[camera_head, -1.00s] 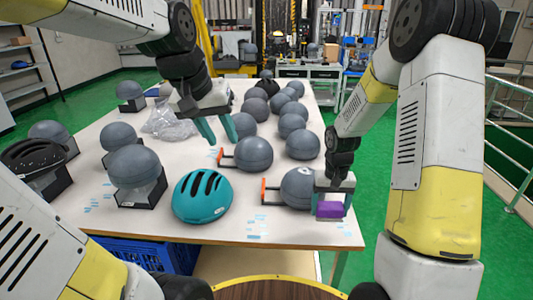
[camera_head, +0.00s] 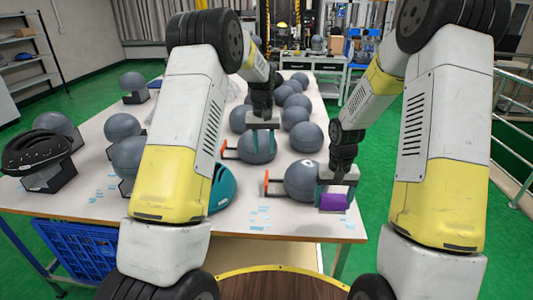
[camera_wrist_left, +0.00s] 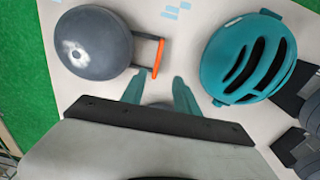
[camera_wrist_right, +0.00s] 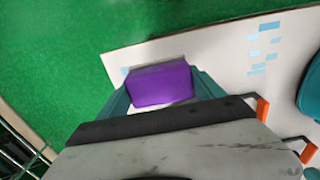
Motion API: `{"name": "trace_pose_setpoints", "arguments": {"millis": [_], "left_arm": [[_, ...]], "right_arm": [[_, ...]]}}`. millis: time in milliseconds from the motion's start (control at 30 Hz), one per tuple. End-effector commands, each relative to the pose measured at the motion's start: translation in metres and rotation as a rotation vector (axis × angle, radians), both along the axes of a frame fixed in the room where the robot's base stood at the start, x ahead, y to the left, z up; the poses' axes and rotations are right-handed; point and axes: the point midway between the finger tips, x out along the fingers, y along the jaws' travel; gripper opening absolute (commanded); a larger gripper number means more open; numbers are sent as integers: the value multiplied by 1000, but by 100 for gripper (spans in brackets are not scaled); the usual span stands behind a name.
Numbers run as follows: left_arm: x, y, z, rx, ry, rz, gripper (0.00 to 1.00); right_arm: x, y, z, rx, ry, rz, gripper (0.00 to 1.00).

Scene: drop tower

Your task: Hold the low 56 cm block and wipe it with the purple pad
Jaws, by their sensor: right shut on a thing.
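A grey dome-shaped block (camera_head: 302,180) with a pale mark on top and an orange-tipped handle at its left sits near the table's front right. It also shows at the upper left of the left wrist view (camera_wrist_left: 95,42). A similar block (camera_head: 254,152) with a handle sits just behind it. Which is the 56 cm one I cannot read. My left gripper (camera_head: 263,145) is open and empty, above the rear handled block. My right gripper (camera_wrist_right: 163,85) is shut on the purple pad (camera_head: 333,202), beside the front block's right side; whether they touch is unclear.
A teal helmet (camera_wrist_left: 250,57) lies left of the front block, partly hidden by my left arm in the head view. Several grey blocks stand behind. A black helmet (camera_head: 37,152) sits at the left. The table's front edge is close to the pad.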

Motion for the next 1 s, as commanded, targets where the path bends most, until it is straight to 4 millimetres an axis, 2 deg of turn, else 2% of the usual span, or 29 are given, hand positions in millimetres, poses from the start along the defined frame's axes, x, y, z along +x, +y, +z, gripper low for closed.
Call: {"name": "trace_pose_setpoints", "arguments": {"millis": [33, 200, 367, 800, 1000], "left_arm": [[4, -3, -12, 8, 11, -1, 37], [12, -7, -32, 21, 28, -1, 37], [12, -8, -46, 24, 32, -1, 37], [12, -8, -126, 24, 34, -1, 37], [12, -8, -147, 23, 32, -1, 37]], "right_arm": [[0, 0, 0, 0, 0, 0, 45], [0, 0, 0, 0, 0, 0, 45], [0, 0, 0, 0, 0, 0, 45], [0, 0, 0, 0, 0, 0, 45], [0, 0, 0, 0, 0, 0, 45]]}}
